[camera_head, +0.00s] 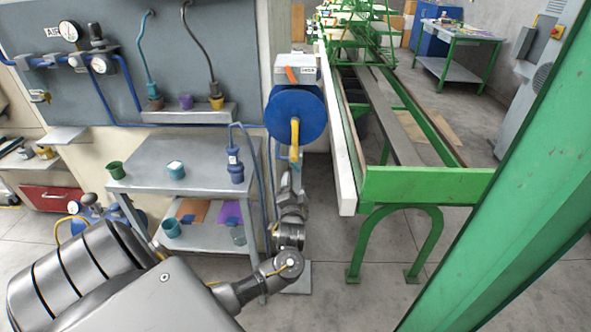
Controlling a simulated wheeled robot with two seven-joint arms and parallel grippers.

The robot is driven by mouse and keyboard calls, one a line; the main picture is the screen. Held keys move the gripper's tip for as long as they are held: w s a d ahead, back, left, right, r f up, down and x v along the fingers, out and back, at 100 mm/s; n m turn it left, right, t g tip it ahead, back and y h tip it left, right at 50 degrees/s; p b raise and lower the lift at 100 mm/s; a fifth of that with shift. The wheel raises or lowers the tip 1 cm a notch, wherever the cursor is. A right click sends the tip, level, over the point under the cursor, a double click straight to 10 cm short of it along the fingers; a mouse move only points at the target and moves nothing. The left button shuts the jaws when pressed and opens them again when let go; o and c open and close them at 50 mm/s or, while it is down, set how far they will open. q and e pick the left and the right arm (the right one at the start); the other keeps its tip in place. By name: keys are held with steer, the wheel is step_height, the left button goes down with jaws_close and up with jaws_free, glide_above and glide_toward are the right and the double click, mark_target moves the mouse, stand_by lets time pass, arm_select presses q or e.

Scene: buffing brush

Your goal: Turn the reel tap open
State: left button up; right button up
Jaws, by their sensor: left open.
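A blue hose reel (287,116) hangs on the end of the wall, with a yellow hose (295,136) hanging down its front. Above it is a grey box (311,62) with a small label. An orange lever (291,75) sits slanted at the left of this box and looks like the reel tap. My left arm comes in from the lower left. Its gripper (295,168) points up just below the reel, apart from the lever. The jaws are open, small and partly merged with the hose end, so contact with the hose cannot be told. My right gripper is out of view.
A grey table (212,150) with cups and a blue pump-like item (235,160) stands left of the gripper. Gauges and blue pipes (124,62) are on the wall panel. A green-framed conveyor (430,186) stands to the right, behind a green post (510,165).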

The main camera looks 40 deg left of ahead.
mark_target(295, 168)
arm_select(q)
steer(key=x, duration=1)
steer(key=shift+a, duration=0.1)
steer(key=shift+c, duration=0.3)
steer(key=c, duration=0.9)
